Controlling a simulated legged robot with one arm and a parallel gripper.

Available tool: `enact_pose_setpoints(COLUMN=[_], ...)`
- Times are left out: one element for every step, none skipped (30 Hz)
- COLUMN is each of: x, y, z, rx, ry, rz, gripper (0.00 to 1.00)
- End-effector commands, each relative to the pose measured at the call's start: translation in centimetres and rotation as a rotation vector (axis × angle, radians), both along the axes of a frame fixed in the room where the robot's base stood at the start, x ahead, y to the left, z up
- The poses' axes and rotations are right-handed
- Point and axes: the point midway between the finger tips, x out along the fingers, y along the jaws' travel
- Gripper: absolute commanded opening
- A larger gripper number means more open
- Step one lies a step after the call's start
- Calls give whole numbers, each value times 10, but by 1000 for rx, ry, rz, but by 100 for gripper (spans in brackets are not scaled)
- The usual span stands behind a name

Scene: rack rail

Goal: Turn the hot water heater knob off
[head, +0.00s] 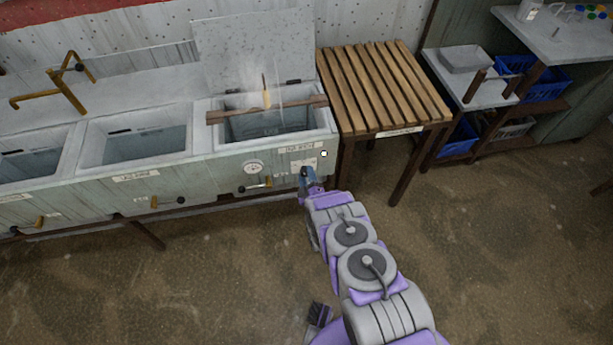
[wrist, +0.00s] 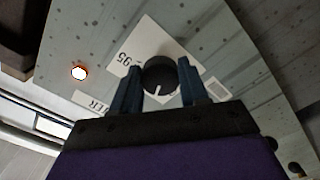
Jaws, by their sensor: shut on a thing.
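The heater knob (wrist: 159,76) is a round black dial with a white pointer mark, set over a white label on the grey-green front panel in the wrist view. The pointer points down in that picture, slightly left. My gripper (wrist: 160,80) has its two blue fingers on either side of the knob, shut on it. In the head view my gripper (head: 309,181) is at the front panel below the right-hand basin, and it hides the knob. A small lit lamp (wrist: 79,73) glows on the panel left of the knob; it shows as a pale dot in the head view (head: 324,153).
The right-hand basin (head: 325,134) steams under its raised lid (head: 245,50). A gauge (head: 253,168) and a tap (head: 257,184) are on the panel left of my gripper. A slatted wooden table (head: 385,85) stands to the right. The floor in front is open.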

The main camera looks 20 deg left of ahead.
Motion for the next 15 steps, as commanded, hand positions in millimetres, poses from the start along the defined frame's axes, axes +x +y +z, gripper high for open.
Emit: enact_pose_setpoints(x=[-2,-2,-2,-2,-2,-2,-2,-2,-2,-2,-3,-3,-3,-3,-3], y=[2,2,2,2,2,2,2,2,2,2,2,2,2,2,2], z=[-2,-2,-2,-2,-2,-2,-2,-2,-2,-2,-2,-2,-2,-2,-2], rx=[-40,-64,-96,-121,-146,-177,-201,-224,-255,-277,-299,-327,-349,-368,-393], ry=[-19,-34,-54,-69,-84,-103,-118,-132,-151,-164,-178,-195,-208,-221,-236], rz=[6,6,6,6,6,6,6,6,7,7,8,8,8,8,8], gripper=[14,14,14,14,14,14,14,14,14,14,14,14,14,14,14])
